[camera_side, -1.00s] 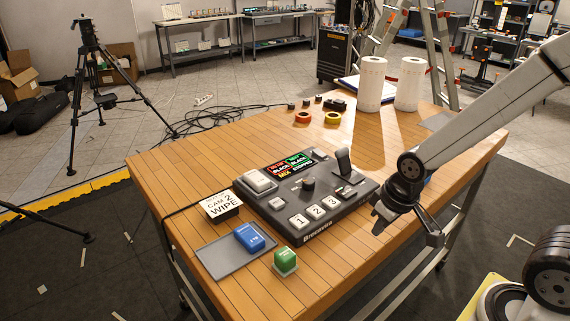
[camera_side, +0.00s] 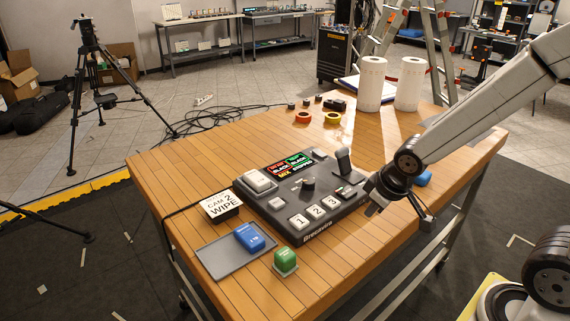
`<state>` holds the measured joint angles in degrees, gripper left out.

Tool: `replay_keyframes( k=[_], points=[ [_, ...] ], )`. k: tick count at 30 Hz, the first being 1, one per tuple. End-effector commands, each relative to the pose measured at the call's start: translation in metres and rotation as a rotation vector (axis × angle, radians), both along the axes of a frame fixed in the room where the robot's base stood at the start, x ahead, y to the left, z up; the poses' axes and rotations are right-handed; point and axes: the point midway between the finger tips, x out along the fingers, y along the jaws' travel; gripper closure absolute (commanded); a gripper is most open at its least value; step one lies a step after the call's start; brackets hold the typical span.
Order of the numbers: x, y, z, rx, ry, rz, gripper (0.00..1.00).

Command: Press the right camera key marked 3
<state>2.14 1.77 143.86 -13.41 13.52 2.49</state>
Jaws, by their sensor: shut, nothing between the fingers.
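The dark switcher panel (camera_side: 270,217) lies on the wooden table. Its white camera keys stand in a row near the front edge: key 1 (camera_side: 299,222), key 2 (camera_side: 315,213) and, at the right end, key 3 (camera_side: 330,203). A small screen (camera_side: 291,163) with red and green text sits at the back of the panel. My gripper (camera_side: 374,209) is shut and empty, just right of the panel's right edge and to the right of key 3. Its fingertips are small and dark here, and their height above the table is hard to tell.
A lever (camera_side: 343,160) stands up from the panel's right side. A CAM 2 WIPE sign (camera_side: 221,206), a blue block (camera_side: 249,237) on a grey plate (camera_side: 221,259) and a green block (camera_side: 286,261) are left and front. Paper rolls (camera_side: 371,84) stand behind.

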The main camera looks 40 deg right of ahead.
Motion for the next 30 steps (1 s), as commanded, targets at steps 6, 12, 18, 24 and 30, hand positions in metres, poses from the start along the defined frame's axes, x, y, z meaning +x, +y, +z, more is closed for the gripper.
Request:
replay_keyframes(
  k=[6,12,18,24,30],
  points=[
    [0.032,-0.014,0.011,-0.082,-0.11,0.122,1.0],
    [0.06,-0.022,0.023,-0.145,-0.205,0.248,1.0],
    [0.083,-0.026,0.034,-0.194,-0.288,0.382,1.0],
    [0.102,-0.026,0.043,-0.229,-0.355,0.524,1.0],
    [0.114,-0.024,0.049,-0.25,-0.402,0.658,1.0]
  ],
)
